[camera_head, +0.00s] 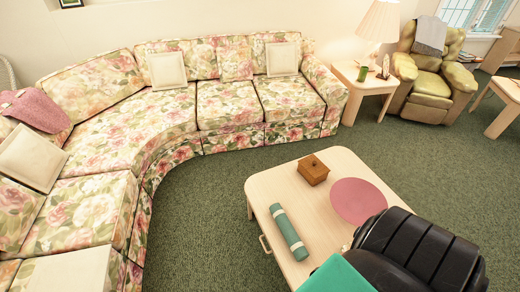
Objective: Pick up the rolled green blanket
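The rolled green blanket (289,232) lies on the pale wooden coffee table (268,183). It is a teal-green cylinder with a light band near each end, lying lengthwise near the table's left edge. Its whole length shows and nothing touches it from above. Neither my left gripper nor my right gripper can be made out in the head view.
A small brown wooden box and a round pink mat (358,201) share the table. A black ribbed shape and a flat teal surface hide its near right part; I cannot tell what they are. A floral curved sofa (226,101) stands beyond open green carpet (205,215).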

